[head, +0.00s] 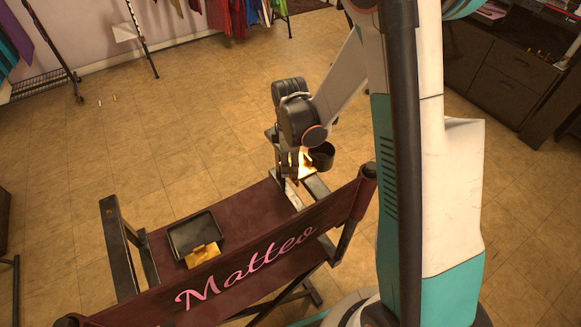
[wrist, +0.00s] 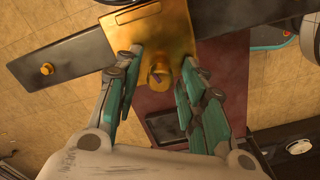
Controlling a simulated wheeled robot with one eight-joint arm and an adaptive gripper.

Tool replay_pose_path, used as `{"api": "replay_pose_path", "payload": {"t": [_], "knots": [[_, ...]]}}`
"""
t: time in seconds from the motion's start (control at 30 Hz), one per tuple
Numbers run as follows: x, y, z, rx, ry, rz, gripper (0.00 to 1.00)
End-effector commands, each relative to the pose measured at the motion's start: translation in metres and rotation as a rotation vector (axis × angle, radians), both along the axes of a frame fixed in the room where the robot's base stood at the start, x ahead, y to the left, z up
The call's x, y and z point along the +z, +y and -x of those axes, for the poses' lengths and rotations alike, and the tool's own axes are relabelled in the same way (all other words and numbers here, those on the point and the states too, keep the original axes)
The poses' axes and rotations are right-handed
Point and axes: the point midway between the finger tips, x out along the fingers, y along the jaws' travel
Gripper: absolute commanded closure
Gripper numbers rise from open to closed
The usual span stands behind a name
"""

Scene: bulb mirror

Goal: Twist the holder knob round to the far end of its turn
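In the wrist view a gold holder plate (wrist: 150,28) crosses a dark armrest. A round gold knob (wrist: 159,75) sits at the plate's near end, with a small dark mark on it. My gripper (wrist: 162,57) has its teal fingers on either side of this knob, with gaps visible between the fingers and the knob. It is open and holds nothing. In the head view my gripper (head: 290,165) is at the chair's far armrest, beside the brightly lit gold holder (head: 304,163) and a dark cup (head: 322,155). My arm hides much of the holder there.
A smaller gold knob (wrist: 47,69) stands on the armrest to the left. The dark red chair (head: 262,215) reads "Matteo". A black tray (head: 196,231) with a gold piece (head: 203,255) lies on its seat. Clothes racks and dark cabinets (head: 490,70) stand beyond open tiled floor.

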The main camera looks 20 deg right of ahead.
Motion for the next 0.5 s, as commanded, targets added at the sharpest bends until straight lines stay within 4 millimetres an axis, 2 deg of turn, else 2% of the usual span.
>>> {"api": "replay_pose_path", "payload": {"t": [0.2,0.5], "knots": [[0.0005,0.0000,0.0000,-0.015,0.000,0.000,0.62],[0.0003,-0.0001,0.0001,-0.234,0.000,0.000,0.62]]}}
